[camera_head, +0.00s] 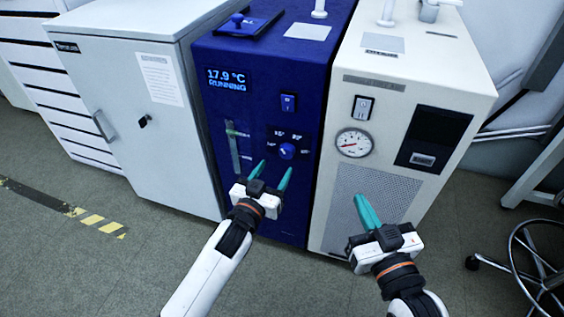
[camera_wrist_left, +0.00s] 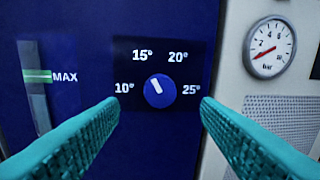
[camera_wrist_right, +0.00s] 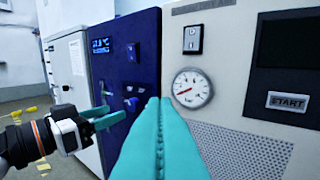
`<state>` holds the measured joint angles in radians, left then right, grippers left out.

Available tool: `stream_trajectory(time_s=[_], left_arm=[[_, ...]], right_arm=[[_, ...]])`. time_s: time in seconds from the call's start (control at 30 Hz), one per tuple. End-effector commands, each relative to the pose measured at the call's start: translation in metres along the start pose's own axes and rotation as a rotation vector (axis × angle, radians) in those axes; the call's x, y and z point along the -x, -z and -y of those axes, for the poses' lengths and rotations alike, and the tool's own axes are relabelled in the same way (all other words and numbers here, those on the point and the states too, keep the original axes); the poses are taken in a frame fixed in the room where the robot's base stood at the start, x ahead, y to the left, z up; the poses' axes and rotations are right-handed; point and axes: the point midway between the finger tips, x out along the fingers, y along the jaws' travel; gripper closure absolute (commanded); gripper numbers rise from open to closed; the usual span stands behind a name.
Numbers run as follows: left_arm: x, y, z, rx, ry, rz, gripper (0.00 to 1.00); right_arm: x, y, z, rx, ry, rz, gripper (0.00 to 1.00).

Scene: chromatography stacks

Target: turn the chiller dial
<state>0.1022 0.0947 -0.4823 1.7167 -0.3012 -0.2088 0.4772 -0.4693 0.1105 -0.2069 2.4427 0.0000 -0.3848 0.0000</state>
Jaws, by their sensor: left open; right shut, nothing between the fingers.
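The chiller is the dark blue cabinet (camera_head: 262,75) in the middle of the head view. Its display (camera_head: 227,79) reads 17.9 °C RUNNING. The blue dial (camera_head: 286,151) is on its front; in the left wrist view the dial (camera_wrist_left: 159,91) has a white pointer tilted up and slightly left, toward the 15° mark. Marks 10°, 15°, 20° and 25° surround it. My left gripper (camera_head: 272,172) is open in front of the dial, its fingertips apart on either side and not visibly touching it. My right gripper (camera_head: 362,196) is shut and empty, before the white cabinet's grille.
A white cabinet (camera_head: 455,75) with a pressure gauge (camera_head: 353,143), a switch and a START button stands right of the chiller. A grey cabinet (camera_head: 160,150) stands to the left. A wheeled stool (camera_head: 540,262) is at the far right.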

Motion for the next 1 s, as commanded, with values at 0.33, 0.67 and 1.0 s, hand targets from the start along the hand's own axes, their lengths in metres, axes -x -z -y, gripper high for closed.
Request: stream_trajectory(time_s=[0.33,0.67,1.0], left_arm=[[-0.05,0.002,0.0,0.0,0.0,-0.001,0.42],[-0.058,0.001,0.0,0.0,0.0,-0.002,0.42],[-0.058,0.001,0.0,0.0,0.0,-0.002,0.8]], right_arm=[[0.004,-0.049,-0.007,-0.009,-0.018,0.336,1.0],[0.007,-0.059,-0.009,-0.011,-0.021,0.401,1.0],[0.007,-0.059,-0.009,-0.011,-0.021,0.399,1.0]])
